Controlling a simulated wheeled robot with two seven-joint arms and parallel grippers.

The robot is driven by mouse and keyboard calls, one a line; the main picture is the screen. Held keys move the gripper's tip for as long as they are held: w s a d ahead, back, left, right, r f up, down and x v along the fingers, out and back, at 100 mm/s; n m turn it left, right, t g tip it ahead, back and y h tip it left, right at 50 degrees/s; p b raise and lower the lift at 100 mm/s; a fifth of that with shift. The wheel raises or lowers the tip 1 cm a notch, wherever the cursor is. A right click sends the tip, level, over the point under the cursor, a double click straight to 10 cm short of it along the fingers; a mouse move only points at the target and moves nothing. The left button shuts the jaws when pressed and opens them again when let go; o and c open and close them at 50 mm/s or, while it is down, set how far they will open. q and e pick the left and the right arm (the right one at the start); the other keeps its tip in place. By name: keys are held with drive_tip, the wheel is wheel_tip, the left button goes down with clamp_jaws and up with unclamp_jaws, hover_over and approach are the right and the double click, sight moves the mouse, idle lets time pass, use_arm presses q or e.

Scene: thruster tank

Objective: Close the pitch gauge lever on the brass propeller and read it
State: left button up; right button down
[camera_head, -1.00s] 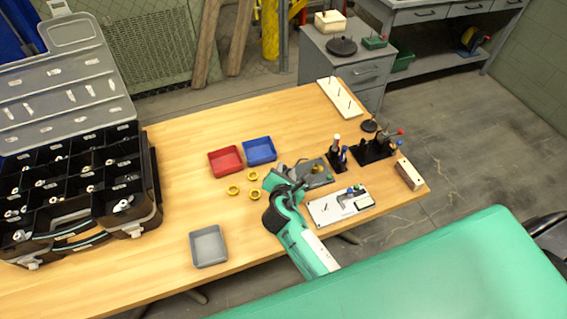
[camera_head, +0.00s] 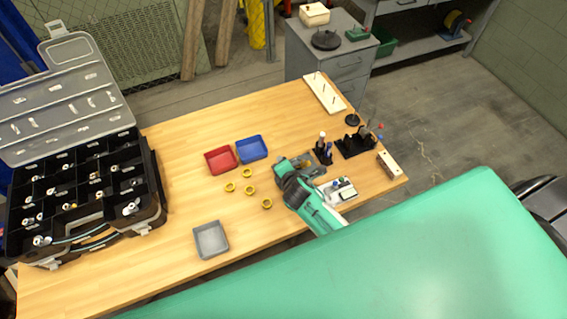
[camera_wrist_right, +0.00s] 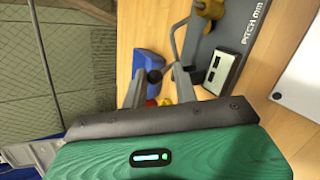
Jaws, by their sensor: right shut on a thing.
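The pitch gauge is a dark grey plate (camera_wrist_right: 240,30) marked "PITCH mm" in the right wrist view. Its small display (camera_wrist_right: 223,72) is too small to read. Part of the brass propeller (camera_wrist_right: 209,8) shows at the top edge. A bent grey lever (camera_wrist_right: 174,40) ends in a black knob (camera_wrist_right: 155,76). My right gripper (camera_wrist_right: 158,78) is shut on the lever at this knob, one finger on each side. In the head view my right gripper (camera_head: 292,163) is at the gauge and hides much of it. My left gripper is not in view.
A red tray (camera_head: 221,160), a blue tray (camera_head: 252,149) and several yellow rings (camera_head: 249,190) lie left of the gripper. A white board (camera_head: 342,189) is partly behind my arm. Black stands (camera_head: 354,146) stand to the right. A grey tray (camera_head: 211,240) is nearer.

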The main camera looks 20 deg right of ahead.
drive_tip(key=shift+w+r, duration=0.2)
drive_tip(key=shift+r, duration=0.1)
